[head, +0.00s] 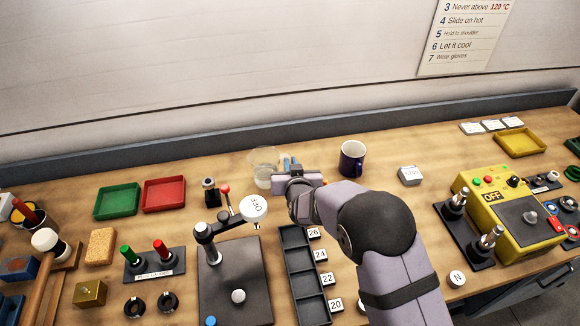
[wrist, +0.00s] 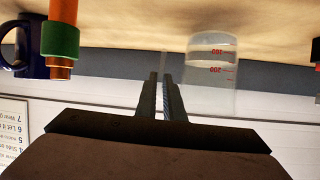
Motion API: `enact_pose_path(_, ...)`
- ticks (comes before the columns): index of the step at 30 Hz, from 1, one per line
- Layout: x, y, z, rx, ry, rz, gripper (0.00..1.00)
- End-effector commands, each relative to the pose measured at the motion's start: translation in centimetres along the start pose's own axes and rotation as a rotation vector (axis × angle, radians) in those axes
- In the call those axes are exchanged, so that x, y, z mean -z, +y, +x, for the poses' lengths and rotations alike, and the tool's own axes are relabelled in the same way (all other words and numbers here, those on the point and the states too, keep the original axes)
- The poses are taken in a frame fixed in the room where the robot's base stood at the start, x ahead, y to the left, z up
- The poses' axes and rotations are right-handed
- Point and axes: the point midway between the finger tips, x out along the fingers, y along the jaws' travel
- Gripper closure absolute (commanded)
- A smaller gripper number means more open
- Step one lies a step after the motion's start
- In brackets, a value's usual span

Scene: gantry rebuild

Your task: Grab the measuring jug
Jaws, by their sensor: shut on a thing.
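The measuring jug (head: 263,168) is clear, with a water-like lower part, and stands upright at the back of the bench, left of my gripper (head: 284,168). In the wrist view, which is upside down, the jug (wrist: 213,78) shows red marks, 200 among them. My gripper (wrist: 162,80) is shut on the jug at its side, where a thin clear strip, likely its handle, shows between the fingers. I cannot tell whether the jug's base touches the bench.
A dark purple mug (head: 352,158) stands right of my gripper. Red (head: 164,194) and green (head: 118,201) trays lie to the left. A copper-and-green piece (wrist: 60,42) shows near in the wrist view.

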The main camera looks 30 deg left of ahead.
Motion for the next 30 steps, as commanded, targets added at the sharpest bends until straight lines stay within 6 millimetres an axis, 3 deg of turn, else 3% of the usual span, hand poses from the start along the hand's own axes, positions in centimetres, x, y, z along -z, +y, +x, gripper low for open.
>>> enact_pose_path(30,7.2,-0.4,-3.0,0.0,0.004,0.003,1.0)
